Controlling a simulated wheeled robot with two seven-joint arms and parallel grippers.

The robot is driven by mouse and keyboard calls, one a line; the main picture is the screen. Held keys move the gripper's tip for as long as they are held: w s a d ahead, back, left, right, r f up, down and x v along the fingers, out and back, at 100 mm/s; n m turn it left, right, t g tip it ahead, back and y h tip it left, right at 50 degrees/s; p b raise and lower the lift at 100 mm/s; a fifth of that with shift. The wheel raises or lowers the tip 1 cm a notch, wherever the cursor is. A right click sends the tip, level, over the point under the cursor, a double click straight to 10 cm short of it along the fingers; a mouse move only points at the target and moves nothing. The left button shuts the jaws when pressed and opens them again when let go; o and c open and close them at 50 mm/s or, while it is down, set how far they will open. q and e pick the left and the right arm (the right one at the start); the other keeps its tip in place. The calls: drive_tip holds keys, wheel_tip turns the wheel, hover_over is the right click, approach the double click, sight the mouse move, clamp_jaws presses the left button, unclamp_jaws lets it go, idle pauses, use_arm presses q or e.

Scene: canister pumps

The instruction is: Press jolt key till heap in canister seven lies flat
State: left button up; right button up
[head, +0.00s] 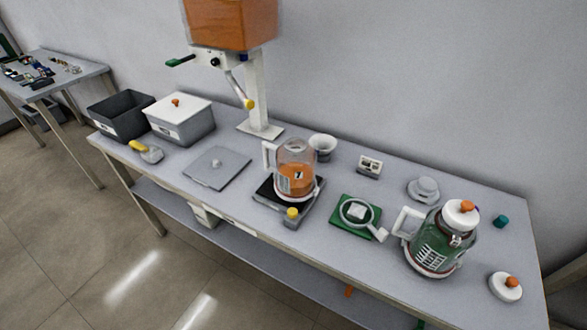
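Canister seven (296,186), a clear jug with a white handle on its left and a "7" label, stands upright without a lid on a black base plate (266,191). Orange material fills its lower part; whether its top is heaped or flat is too small to tell. A yellow knob (292,212) on a small grey block sits at the front of the base plate; it looks like the jolt key. Neither of my grippers shows in the head view, and nothing touches the knob or the canister.
A dispenser with an orange hopper (232,25) stands behind left. A green mat (347,226) with a strainer and a green-filled jug (436,245) are right. The table's front edge is close.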

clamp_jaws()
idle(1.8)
